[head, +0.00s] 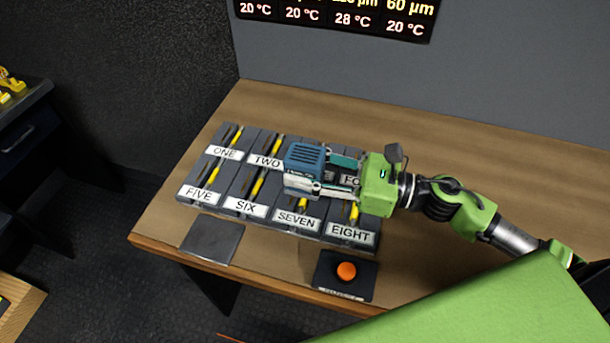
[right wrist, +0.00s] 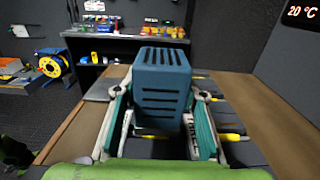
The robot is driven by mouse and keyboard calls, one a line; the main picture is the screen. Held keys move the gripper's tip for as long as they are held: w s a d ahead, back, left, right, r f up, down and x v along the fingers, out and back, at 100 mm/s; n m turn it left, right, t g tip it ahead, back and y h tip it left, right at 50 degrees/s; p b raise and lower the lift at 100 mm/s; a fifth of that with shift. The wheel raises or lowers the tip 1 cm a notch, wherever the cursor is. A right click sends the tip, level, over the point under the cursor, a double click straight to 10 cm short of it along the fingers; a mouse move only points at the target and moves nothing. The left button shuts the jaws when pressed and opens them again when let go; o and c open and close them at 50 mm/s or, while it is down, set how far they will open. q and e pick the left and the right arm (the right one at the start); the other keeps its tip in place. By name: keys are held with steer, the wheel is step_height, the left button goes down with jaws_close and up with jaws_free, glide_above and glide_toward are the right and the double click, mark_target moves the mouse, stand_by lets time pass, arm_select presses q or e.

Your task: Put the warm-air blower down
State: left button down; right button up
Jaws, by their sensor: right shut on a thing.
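The warm-air blower is a blue box with dark slots (head: 303,158); it also shows in the right wrist view (right wrist: 163,80). My right gripper (head: 325,175) is shut on it, with a finger on each side. The blower is over the grey rack (head: 315,235) of labelled slots, covering the label THREE; whether it touches the rack I cannot tell. A dark flat pad (head: 212,240) lies empty on the table, in front of slots FIVE and SIX. My left gripper is not in view.
The wooden table (head: 450,150) is bare behind and right of the rack. An orange button (head: 346,271) on a dark box stands at the front edge. Yellow-and-black tools (head: 257,187) lie in the slots. A display (head: 335,15) hangs on the back wall.

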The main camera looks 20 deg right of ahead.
step_height(320, 180, down, 3)
steer(key=shift+r+p, duration=0.1)
steer(key=shift+p, duration=0.2)
steer(key=shift+f+b, duration=0.35)
steer(key=o, duration=1.4)
steer(key=shift+r, duration=0.1)
